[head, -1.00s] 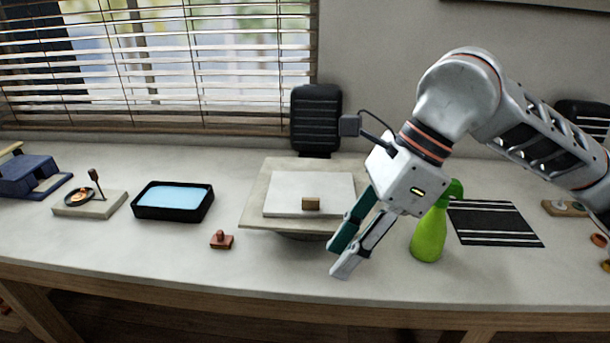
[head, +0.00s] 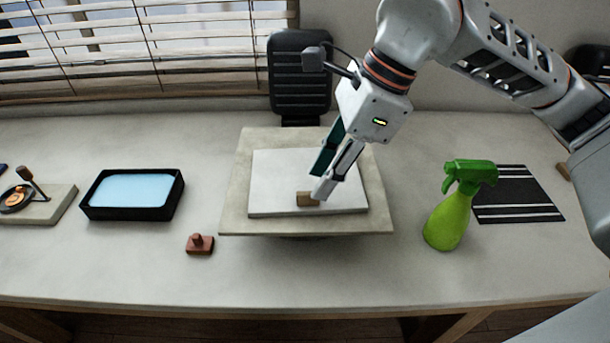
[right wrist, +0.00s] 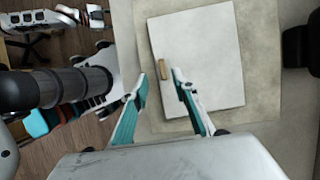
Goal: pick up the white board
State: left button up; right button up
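The white board (head: 268,170) lies flat on a larger beige slab (head: 240,215) in the middle of the table. A small wooden block (head: 307,199), like a handle, sits near the board's front edge. My right gripper (head: 318,185) is over the board with its fingers pointing down at the block. In the right wrist view its fingers (right wrist: 160,76) are apart, and the block (right wrist: 164,69) shows in the gap just beyond the tips. The white board (right wrist: 205,50) shows there too. What looks like my left gripper (right wrist: 95,15) appears small at that view's top left, too small to read.
A green spray bottle (head: 449,215) and a black striped mat (head: 515,194) are to the right. A black tray with blue filling (head: 132,212) and a reddish-brown stamp (head: 200,245) are to the left. A dark upright panel (head: 300,75) stands behind the slab.

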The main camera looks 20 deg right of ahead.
aim_at(309, 192)
jog(key=x, duration=0.4)
jog(key=shift+w+a+f, duration=0.1)
jog(key=shift+w+f, duration=0.05)
jog(key=shift+w, duration=0.2)
grip_shut()
